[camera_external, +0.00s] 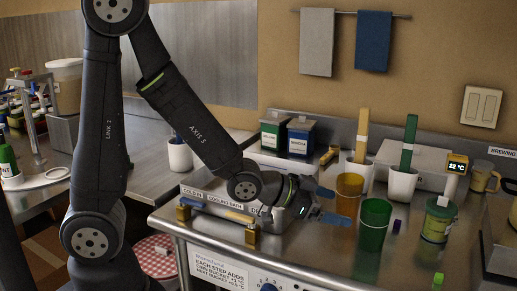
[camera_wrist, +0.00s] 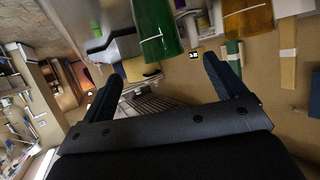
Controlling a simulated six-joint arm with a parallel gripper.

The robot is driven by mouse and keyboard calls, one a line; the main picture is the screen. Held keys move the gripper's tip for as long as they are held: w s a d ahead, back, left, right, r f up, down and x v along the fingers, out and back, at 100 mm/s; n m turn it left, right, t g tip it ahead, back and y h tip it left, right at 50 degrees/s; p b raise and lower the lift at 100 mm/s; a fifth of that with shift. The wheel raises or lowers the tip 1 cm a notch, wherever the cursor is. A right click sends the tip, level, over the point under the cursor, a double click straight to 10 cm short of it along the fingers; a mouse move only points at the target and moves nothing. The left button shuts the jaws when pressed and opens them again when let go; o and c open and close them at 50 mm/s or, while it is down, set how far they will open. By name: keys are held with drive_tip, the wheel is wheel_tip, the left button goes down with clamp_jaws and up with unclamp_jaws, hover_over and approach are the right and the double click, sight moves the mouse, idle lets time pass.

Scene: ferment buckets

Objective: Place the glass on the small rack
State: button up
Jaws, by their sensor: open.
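An amber glass (camera_external: 349,196) and a green glass (camera_external: 374,226) stand upright side by side on the steel counter. My gripper (camera_external: 328,205) is open, low and nearly level, with its blue fingers pointing right, just left of the amber glass. In the wrist view my gripper (camera_wrist: 162,72) shows nothing between its fingertips; the green glass (camera_wrist: 158,30) and the amber glass (camera_wrist: 247,18) appear beyond at the top.
White cups (camera_external: 403,184) with tall green and tan sticks stand behind the glasses. A green-labelled jar (camera_external: 438,222) with a 22 °C display is to the right. Green and blue tins (camera_external: 300,138) stand at the back. The counter's front middle is fairly clear.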

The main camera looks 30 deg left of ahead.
drive_tip(key=w+r+m+g+h, duration=0.3)
drive_tip(key=w+r+m+h, duration=0.1)
drive_tip(key=w+r, duration=0.2)
drive_tip(key=m+g+y, duration=0.1)
drive_tip(key=m+g, duration=0.2)
drive_tip(key=g, duration=0.2)
approach(391, 211)
drive_tip(key=shift+w+a+f+x, duration=0.15)
drive_tip(key=shift+f+x, duration=0.1)
drive_tip(key=shift+x, duration=1.2)
drive_tip(key=shift+w+a+f+x, duration=0.15)
drive_tip(key=shift+f+x, duration=0.1)
drive_tip(key=shift+x, duration=1.2)
drive_tip(key=shift+w+f+x, duration=0.15)
drive_tip(key=shift+f+x, duration=0.05)
drive_tip(key=shift+x, duration=1.3)
drive_tip(key=c, duration=1.6)
drive_tip(key=shift+r, duration=0.6)
drive_tip(key=shift+c, duration=0.2)
drive_tip(key=s+d+r, duration=0.1)
drive_tip(key=s+r, duration=0.9)
drive_tip(key=s, duration=0.1)
drive_tip(key=shift+s+d, duration=0.3)
drive_tip(key=shift+d, duration=0.1)
